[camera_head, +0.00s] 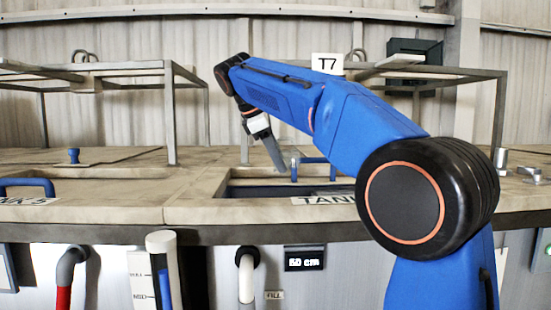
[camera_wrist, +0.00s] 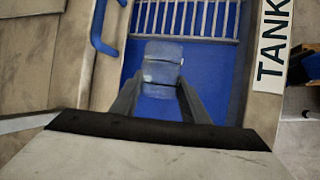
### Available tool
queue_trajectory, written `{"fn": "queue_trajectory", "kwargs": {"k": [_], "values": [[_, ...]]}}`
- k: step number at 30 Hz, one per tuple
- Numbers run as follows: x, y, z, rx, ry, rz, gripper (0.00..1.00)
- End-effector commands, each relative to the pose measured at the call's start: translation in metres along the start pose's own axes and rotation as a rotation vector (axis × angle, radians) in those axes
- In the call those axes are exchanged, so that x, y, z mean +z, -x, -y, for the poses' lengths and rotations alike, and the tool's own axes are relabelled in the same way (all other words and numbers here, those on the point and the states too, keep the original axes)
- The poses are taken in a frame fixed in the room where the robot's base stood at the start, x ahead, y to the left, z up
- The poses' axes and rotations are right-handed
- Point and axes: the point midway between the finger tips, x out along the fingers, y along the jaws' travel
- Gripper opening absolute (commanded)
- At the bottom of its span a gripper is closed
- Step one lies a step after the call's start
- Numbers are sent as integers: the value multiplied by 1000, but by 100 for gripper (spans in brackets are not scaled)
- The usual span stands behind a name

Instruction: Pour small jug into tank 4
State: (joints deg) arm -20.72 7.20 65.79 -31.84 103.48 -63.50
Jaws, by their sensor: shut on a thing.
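My gripper (camera_wrist: 160,95) is shut on a small pale, translucent jug (camera_wrist: 163,62), which shows between and beyond its fingers in the wrist view. The jug is over an open tank of blue liquid (camera_wrist: 210,60). Whether anything is in the jug or flowing from it I cannot tell. In the head view my gripper (camera_head: 276,153) points down and slightly right over the open tank (camera_head: 262,190). A narrow grey-blue piece (camera_head: 294,168) by the gripper may be the jug. The label reads "TANK" (camera_head: 325,200); its number is hidden by my arm there and out of frame in the wrist view.
A pale slatted rack (camera_wrist: 190,18) lies across the tank's far part. A blue handle (camera_head: 318,162) stands beside the opening. Metal frames (camera_head: 170,110) rise from the deck, and a T7 sign (camera_head: 327,64) stands behind my arm. A level gauge (camera_head: 163,270) is on the front.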

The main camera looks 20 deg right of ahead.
Motion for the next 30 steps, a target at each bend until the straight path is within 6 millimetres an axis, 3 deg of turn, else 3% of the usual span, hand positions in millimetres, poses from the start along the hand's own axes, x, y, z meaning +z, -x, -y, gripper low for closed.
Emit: {"fn": "queue_trajectory", "kwargs": {"k": [30], "values": [[32, 6, -6, -101, -248, -806, 16]]}}
